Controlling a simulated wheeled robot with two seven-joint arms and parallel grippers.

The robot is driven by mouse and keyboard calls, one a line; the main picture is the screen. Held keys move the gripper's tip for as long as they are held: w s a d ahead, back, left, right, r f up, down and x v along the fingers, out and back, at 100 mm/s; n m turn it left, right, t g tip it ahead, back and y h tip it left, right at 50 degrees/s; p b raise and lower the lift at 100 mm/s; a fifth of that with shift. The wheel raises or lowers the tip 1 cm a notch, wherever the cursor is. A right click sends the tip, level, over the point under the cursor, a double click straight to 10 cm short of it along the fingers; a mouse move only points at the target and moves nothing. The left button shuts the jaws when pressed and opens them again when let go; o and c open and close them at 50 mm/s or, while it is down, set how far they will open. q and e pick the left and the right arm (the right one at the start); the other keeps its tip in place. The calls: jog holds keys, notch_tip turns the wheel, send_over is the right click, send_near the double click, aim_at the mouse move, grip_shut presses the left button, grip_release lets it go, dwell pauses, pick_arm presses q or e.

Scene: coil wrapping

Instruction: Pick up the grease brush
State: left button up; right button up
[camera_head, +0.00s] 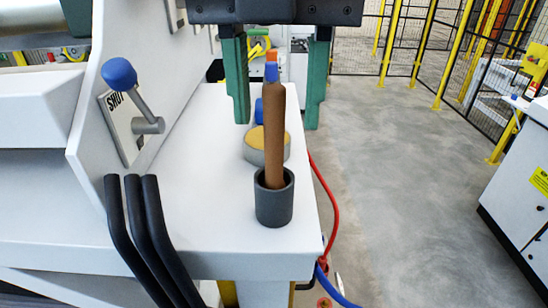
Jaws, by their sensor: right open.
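The grease brush (274,140) appears as a thick brown handle standing nearly upright in a dark grey cup (274,207) on the white worktop. Its lower end is hidden inside the cup. Blue and orange bits show at the top of the handle; I cannot tell whether they belong to it. My right gripper (276,118) comes in from the top with its two green fingers wide apart, one on each side of the handle in the picture. It appears empty, and I cannot tell how far it is from the handle in depth. My left gripper is not in view.
A round tin with a yellow top (254,143) stands just behind the cup. A white panel with a blue-knobbed lever (119,75) rises at the left. Black hoses (132,230) bend over the front edge. A red cable (328,200) hangs along the worktop's right edge, beside open floor.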

aim_at(275, 180)
notch_tip(275, 180, down, 4)
jog(key=shift+f+p, duration=0.25)
jog(key=shift+p, duration=0.3)
jog(key=shift+a, duration=0.1)
grip_shut()
